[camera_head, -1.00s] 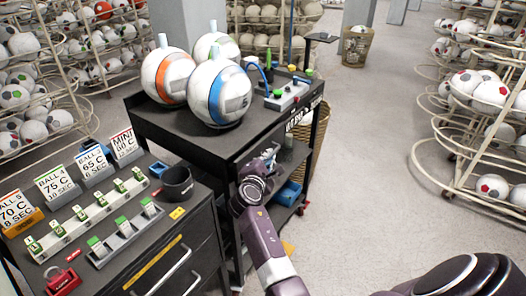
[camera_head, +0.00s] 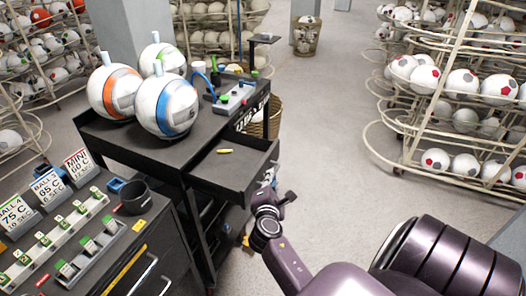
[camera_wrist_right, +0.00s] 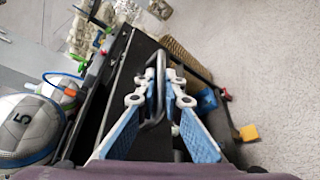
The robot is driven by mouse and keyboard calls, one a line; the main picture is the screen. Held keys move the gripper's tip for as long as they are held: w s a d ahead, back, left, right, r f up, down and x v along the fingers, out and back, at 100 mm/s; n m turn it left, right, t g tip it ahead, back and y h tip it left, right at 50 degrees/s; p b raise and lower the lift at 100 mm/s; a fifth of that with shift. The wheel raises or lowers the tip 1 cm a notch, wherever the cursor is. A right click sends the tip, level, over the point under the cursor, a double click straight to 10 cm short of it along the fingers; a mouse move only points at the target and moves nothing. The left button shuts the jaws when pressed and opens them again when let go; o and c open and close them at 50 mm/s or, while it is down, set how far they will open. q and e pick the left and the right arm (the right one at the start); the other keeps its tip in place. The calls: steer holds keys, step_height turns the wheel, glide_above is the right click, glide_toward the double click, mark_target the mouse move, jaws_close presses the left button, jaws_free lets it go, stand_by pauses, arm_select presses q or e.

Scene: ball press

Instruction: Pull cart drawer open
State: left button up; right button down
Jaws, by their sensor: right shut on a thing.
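The black cart (camera_head: 205,126) stands at centre left in the head view, with its drawer (camera_head: 222,172) pulled out toward the right. A small yellow object (camera_head: 225,151) shows at the open drawer. My right gripper (camera_head: 268,182) is at the drawer's front. In the right wrist view my right gripper (camera_wrist_right: 161,84) has its blue and white fingers on both sides of the drawer handle (camera_wrist_right: 158,98), shut on it. In the head view the handle is mostly hidden by the gripper. My left gripper is in neither view.
Several balls (camera_head: 166,105) stand on the cart top beside a pump device (camera_head: 235,97). Ball racks (camera_head: 455,100) line the right. The floor (camera_head: 330,140) between is clear.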

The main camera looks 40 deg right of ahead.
steer(key=shift+s+d+r, duration=0.2)
steer(key=shift+s+d, duration=0.05)
steer(key=shift+d, duration=0.05)
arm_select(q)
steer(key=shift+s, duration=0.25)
arm_select(e)
steer(key=c, duration=2.3)
jaws_free()
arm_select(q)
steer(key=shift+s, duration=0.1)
arm_select(e)
steer(key=shift+w+d+f, duration=0.1)
steer(key=shift+f, duration=0.1)
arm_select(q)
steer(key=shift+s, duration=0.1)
arm_select(e)
steer(key=v, duration=1.2)
